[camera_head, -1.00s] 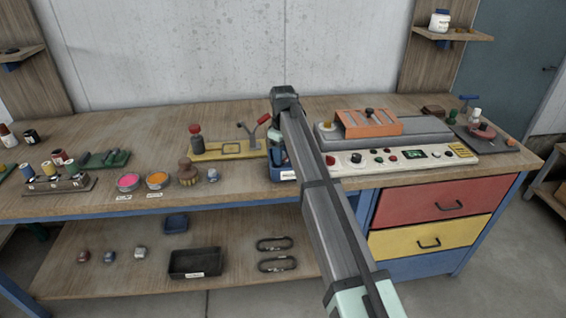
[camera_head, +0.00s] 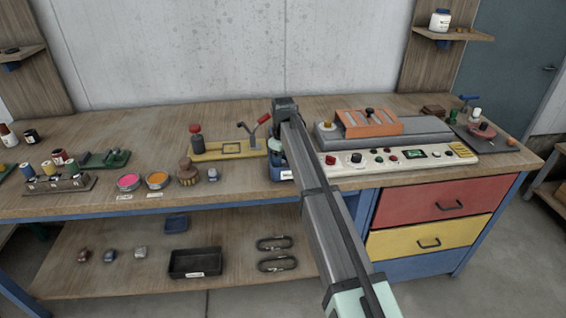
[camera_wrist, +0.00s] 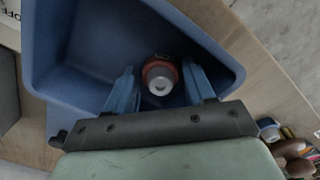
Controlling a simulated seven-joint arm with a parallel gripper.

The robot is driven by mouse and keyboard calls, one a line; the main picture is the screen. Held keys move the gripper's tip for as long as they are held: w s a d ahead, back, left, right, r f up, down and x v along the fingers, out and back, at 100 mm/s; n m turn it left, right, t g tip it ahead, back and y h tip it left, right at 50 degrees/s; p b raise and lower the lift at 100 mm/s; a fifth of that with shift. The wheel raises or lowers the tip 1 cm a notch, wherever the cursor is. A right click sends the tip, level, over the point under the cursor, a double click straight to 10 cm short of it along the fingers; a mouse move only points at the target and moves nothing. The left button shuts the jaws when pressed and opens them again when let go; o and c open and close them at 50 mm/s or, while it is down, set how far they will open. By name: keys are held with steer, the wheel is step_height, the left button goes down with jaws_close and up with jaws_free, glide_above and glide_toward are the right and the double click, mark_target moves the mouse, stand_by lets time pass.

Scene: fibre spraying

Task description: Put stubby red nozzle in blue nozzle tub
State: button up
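The blue nozzle tub (camera_head: 283,176) stands on the bench right of centre, partly hidden behind my arm. In the wrist view its blue inner wall (camera_wrist: 75,45) surrounds the far side of my fingers. My gripper (camera_wrist: 160,78) points into the tub, with its two blue fingers on either side of the stubby red nozzle (camera_wrist: 162,74). Whether the nozzle touches the tub's floor cannot be told. In the head view the fingers and nozzle are hidden.
A control panel (camera_head: 436,156) with an orange frame behind it stands just right of the tub. A yellow clamp plate (camera_head: 215,151) lies to the left. A small grey-blue nozzle (camera_head: 213,175) and a brush (camera_head: 187,172) stand left of the tub. The lower shelf holds a black tray (camera_head: 196,263).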

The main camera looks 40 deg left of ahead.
mark_target(283, 161)
step_height(283, 161, up, 12)
steer(key=shift+r, duration=0.15)
stand_by(0.5)
